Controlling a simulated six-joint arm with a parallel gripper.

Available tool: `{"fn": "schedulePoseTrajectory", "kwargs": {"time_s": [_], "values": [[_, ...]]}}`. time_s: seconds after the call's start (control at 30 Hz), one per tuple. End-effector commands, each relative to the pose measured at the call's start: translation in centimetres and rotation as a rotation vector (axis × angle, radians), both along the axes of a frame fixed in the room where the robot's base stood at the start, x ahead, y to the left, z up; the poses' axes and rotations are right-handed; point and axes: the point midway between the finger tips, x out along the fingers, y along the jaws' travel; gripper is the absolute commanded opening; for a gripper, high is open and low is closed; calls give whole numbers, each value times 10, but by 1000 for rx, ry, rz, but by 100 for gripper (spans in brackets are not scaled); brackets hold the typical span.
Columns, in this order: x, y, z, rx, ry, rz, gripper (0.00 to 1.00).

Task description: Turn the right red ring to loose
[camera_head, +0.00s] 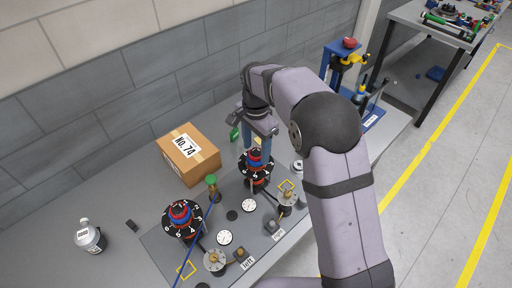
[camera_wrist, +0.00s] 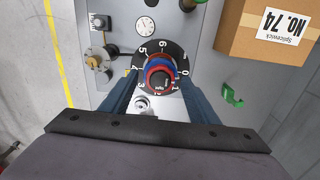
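The right red ring (camera_head: 255,153) sits with a blue ring on top of a black numbered dial (camera_head: 257,182) on the grey panel. In the wrist view the red ring (camera_wrist: 147,71) shows just ahead of the fingers, around a dark centre knob with small lettering that I cannot read. My gripper (camera_head: 256,146) is right above the dial, its two blue fingers pointing down and spread. In the wrist view the fingers (camera_wrist: 158,92) lie to either side of the dial's near part, with a gap between them. I cannot tell whether either finger touches the ring.
A second dial with a red ring (camera_head: 180,213) stands at the left of the panel. A cardboard box (camera_head: 190,155) marked No. 74 is behind the panel, left of my gripper. A green-topped post (camera_head: 211,182), gauges (camera_head: 249,205) and valves (camera_head: 287,199) stand near the dials.

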Motion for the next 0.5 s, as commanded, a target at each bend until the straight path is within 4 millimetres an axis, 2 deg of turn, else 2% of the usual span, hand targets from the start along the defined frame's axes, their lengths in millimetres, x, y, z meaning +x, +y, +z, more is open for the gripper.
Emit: {"fn": "schedulePoseTrajectory", "kwargs": {"time_s": [0.27, 0.5], "values": [[0, 0, 1, 0, -1, -1, 55], [1, 1, 19, 2, -5, -1, 55]]}}
